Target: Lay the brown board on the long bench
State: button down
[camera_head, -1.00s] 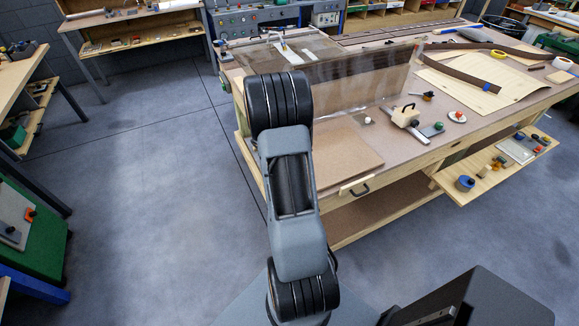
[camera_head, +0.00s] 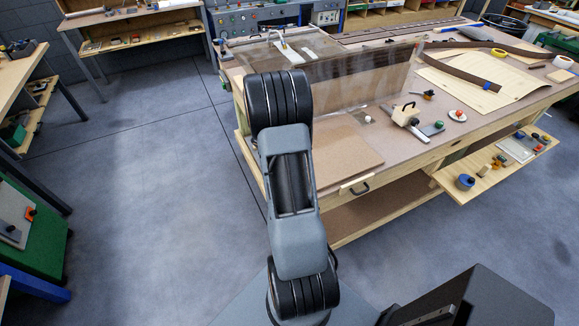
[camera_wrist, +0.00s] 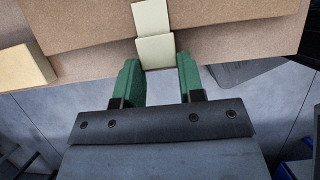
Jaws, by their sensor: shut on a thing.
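The brown board (camera_head: 347,146) is at the near left corner of the long bench (camera_head: 458,128), flat or nearly so; I cannot tell whether a gap is left under it. In the wrist view brown surfaces fill the top, one of them the board (camera_wrist: 215,10). A pale tab (camera_wrist: 155,50) shows at its near edge. In the head view my arm hides the gripper and the board's left part.
A see-through upright sheet (camera_head: 365,80) stands just behind the board. A pale wooden clamp-like tool (camera_head: 406,114) and small items lie to its right. A pale veneer sheet (camera_head: 450,84) and dark strips lie farther right. A side shelf (camera_head: 490,172) juts from the bench front.

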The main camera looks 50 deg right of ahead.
dwell(0.3)
jog(key=c, duration=0.6)
grip_release()
jog(key=shift+f, duration=0.1)
jog(key=shift+c, duration=0.2)
jog(key=v, duration=1.4)
jog(key=shift+b, duration=0.35)
